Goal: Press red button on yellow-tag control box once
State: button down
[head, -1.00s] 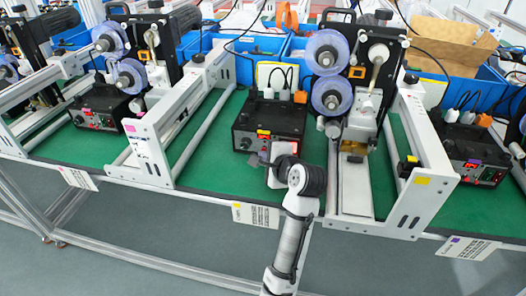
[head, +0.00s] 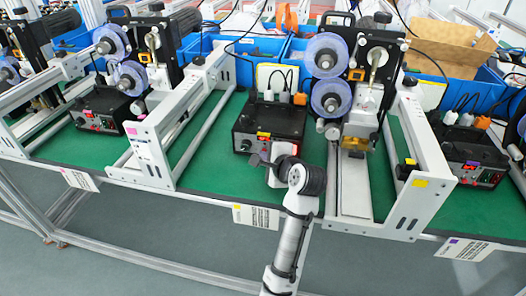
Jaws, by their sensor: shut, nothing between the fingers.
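The yellow-tag control box (head: 270,121) is a black box on the green table, at the middle of the head view. A yellow tag (head: 263,134) sits on its front face. I cannot tell whether the fingertips touch the box.
A pink-tag box (head: 97,108) stands at left and a purple-tag box (head: 466,150) at right. A coder machine with clear reels (head: 331,98) and a white frame (head: 425,150) stand close to my right. Green table (head: 215,165) is bare left of my gripper.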

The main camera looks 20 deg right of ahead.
dwell(0.4)
jog(key=shift+s+a+p, duration=0.1)
jog(key=shift+s+p, duration=0.15)
jog(key=shift+p, duration=0.15)
jog(key=shift+s+a+p, duration=0.3)
jog(key=shift+s+a, duration=0.25)
jog(key=shift+s, duration=0.3)
jog(key=shift+s+a+p, duration=0.3)
jog(key=shift+s+a, duration=0.3)
jog(key=shift+s, duration=0.2)
jog(key=shift+s+a+p, duration=0.3)
jog(key=shift+s+a, duration=0.25)
jog(key=shift+s, duration=0.3)
jog(key=shift+f, duration=0.1)
